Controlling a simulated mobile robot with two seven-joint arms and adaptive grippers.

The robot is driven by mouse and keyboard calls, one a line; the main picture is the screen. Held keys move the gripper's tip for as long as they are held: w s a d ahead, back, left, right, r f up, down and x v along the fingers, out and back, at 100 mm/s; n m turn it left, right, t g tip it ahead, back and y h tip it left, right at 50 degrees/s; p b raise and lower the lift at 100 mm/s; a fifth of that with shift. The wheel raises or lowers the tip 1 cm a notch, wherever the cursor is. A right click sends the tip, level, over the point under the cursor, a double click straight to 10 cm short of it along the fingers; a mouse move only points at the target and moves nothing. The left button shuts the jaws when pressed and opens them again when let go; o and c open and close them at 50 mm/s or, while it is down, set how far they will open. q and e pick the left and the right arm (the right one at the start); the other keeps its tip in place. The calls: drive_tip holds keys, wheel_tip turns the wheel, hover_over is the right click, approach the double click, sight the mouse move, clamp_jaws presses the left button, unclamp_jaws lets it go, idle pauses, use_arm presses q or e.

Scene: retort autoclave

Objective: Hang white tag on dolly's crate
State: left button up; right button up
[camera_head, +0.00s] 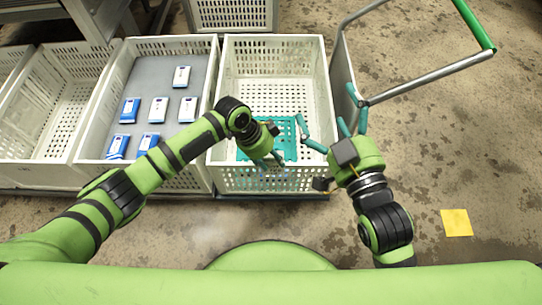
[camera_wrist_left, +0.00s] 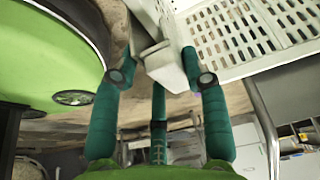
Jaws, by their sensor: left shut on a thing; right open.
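My left gripper (camera_head: 272,163) is at the near end of the right-hand white crate (camera_head: 228,90), over its near wall. In the left wrist view, its teal fingers (camera_wrist_left: 183,75) are shut on a small white piece (camera_wrist_left: 165,66), which I take to be the white tag. A perforated white surface lies close behind it; I cannot tell whether they touch. The tag cannot be made out in the head view. A teal perforated piece (camera_head: 291,150) lies inside the crate. My right gripper (camera_head: 330,120) is open and empty at the crate's right wall.
A grey metal frame with a green grip (camera_head: 474,24) stands at the right. The crate to the left (camera_head: 133,42) holds several blue-and-white packs. More crates stand at far left and back. A yellow square (camera_head: 456,222) lies on the open floor at right.

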use_arm(q)
drive_tip(key=shift+p, duration=0.45)
idle(0.8)
drive_tip(key=shift+f+b, duration=0.85)
drive_tip(key=shift+f, duration=0.5)
idle(0.3)
drive_tip(key=o, duration=1.1)
drive_tip(key=v, duration=1.2)
